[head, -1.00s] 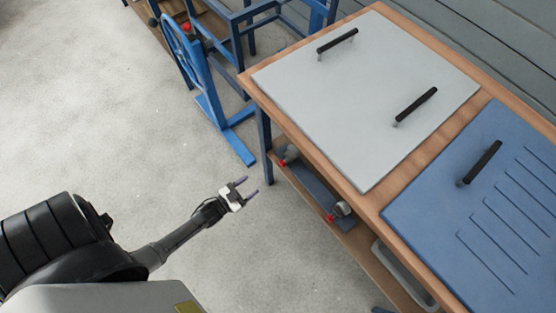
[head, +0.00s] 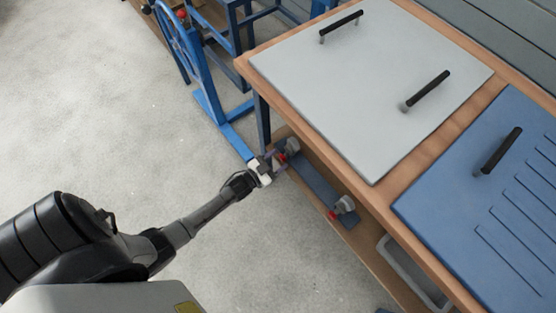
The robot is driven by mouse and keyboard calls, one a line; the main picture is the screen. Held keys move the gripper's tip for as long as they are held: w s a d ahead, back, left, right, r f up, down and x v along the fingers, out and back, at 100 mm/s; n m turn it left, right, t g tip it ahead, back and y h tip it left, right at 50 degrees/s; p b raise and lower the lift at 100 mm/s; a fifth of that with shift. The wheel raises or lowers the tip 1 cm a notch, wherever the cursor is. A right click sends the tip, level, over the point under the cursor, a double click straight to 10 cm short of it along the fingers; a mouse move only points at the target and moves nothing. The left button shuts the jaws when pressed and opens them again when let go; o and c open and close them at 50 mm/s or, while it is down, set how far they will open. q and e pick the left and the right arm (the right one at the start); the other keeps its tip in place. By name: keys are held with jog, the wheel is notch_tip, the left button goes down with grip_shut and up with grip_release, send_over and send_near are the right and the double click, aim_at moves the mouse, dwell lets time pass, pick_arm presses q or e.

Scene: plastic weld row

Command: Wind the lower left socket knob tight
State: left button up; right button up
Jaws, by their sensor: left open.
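Two grey knobs with red parts sit on a dark blue-grey strip (head: 317,183) on the lower shelf. The left knob (head: 292,145) is near the table's left leg, and the right knob (head: 345,204) is further along the strip. My left gripper (head: 276,161) is open, with its fingers at the red part of the left knob. The fingers partly overlap it, and I cannot tell whether they touch it. My right gripper is not in view.
Above the shelf, the wooden table edge (head: 330,162) overhangs close to the knobs. A grey panel (head: 365,75) and a blue panel (head: 470,210) with black handles lie on top. A blue frame with a wheel (head: 178,40) stands behind left. A grey bin (head: 405,275) sits on the shelf. The floor at left is clear.

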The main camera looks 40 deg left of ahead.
pick_arm(q)
jog(key=shift+w, duration=0.2)
jog(key=c, duration=0.9)
